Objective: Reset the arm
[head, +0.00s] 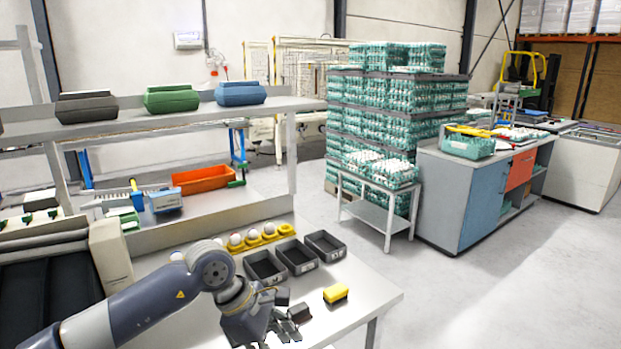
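My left arm reaches in from the lower left over the white worktable (375,290). Its gripper (282,328) points down near the table's front part, at the bottom of the view. The fingers are small and partly overlapped, so I cannot tell whether they are open or shut. A small dark block (299,313) is close beside the fingers; I cannot tell whether they touch. My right gripper is not in view.
Black bins (325,246) and a yellow holder with eggs (262,237) stand behind the gripper. A yellow-and-black block (336,294) lies to its right. Stacked egg trays (395,105) and a cabinet (470,195) stand beyond open floor.

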